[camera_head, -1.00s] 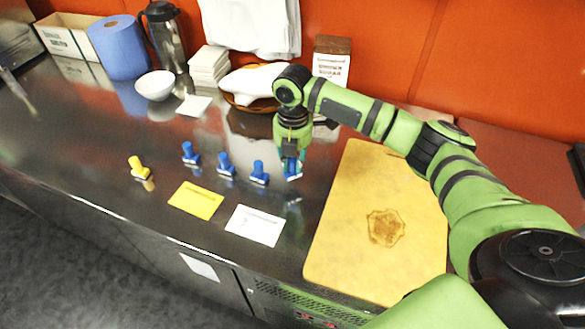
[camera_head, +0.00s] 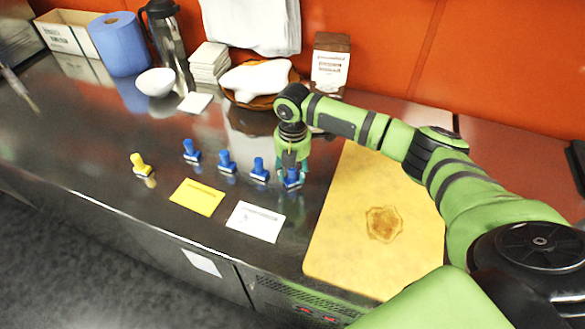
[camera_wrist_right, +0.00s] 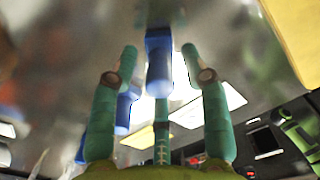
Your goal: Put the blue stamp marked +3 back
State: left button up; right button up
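Several blue stamps stand in a row on the steel counter: one at the left (camera_head: 191,152), two in the middle (camera_head: 226,162) (camera_head: 259,170), and one at the right end (camera_head: 292,179). Their markings are too small to read. My right gripper (camera_head: 291,170) is pointed down over the right-end stamp, with its fingers spread around it. In the right wrist view that blue stamp (camera_wrist_right: 158,62) shows between the open fingers, with a gap on both sides. It appears upright on the counter. My left gripper is out of view.
A yellow stamp (camera_head: 141,165) stands left of the row. A yellow card (camera_head: 197,197) and a white card (camera_head: 255,222) lie in front. A cutting board (camera_head: 345,250) lies to the right. A basket with white cloth (camera_head: 258,80) is behind.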

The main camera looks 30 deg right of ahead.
notch_tip(320, 180, up, 12)
jog(key=b, duration=0.2)
jog(key=shift+r, duration=0.2)
dwell(0.3)
